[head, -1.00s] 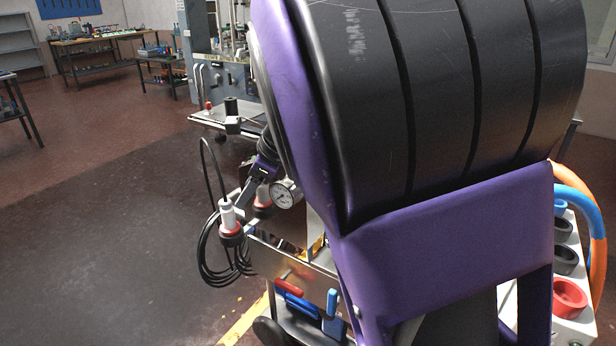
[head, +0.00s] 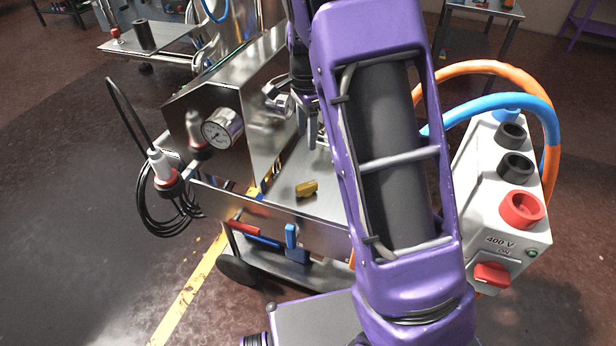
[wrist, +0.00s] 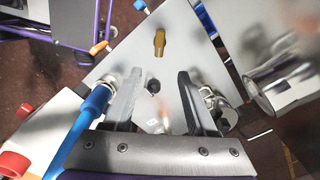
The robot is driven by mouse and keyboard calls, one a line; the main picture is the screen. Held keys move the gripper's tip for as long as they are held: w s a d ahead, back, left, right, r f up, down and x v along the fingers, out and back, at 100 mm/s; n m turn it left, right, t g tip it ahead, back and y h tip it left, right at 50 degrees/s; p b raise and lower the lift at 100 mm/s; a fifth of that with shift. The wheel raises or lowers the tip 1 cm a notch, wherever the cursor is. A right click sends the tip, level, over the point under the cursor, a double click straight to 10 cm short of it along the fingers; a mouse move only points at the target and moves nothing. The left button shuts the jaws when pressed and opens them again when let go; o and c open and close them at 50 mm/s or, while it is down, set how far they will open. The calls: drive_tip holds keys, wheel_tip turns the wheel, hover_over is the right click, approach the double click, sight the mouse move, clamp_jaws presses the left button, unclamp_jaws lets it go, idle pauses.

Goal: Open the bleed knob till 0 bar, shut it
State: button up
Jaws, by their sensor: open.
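My gripper (head: 311,128) points down over the metal deck (head: 325,207) of the cart, partly hidden by my purple arm in the head view. In the wrist view my gripper (wrist: 160,74) is open, with nothing held between the fingers. A round pressure gauge (head: 222,128) is on the steel cabinet; its reading is too small to tell. A silver fitting (head: 278,100) sits on the cabinet's right side; in the wrist view a fitting (wrist: 213,98) with a black knob (wrist: 228,117) is beside the right finger. A brass piece (head: 306,188) is on the deck, also in the wrist view (wrist: 159,42). I cannot tell which is the bleed knob.
A blue hose (wrist: 90,107) runs close beside the left finger. A white 400 V box (head: 497,205) with sockets, a red switch (head: 491,276) and thick hoses stands at the right. A cable with a white and red plug (head: 163,165) hangs at the left. Floor at left is clear.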

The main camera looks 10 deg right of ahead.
sight(306, 185)
wheel_tip(306, 185, down, 17)
drive_tip(key=b, duration=0.2)
drive_tip(key=shift+r+b, duration=0.1)
drive_tip(key=shift+b, duration=0.25)
clamp_jaws()
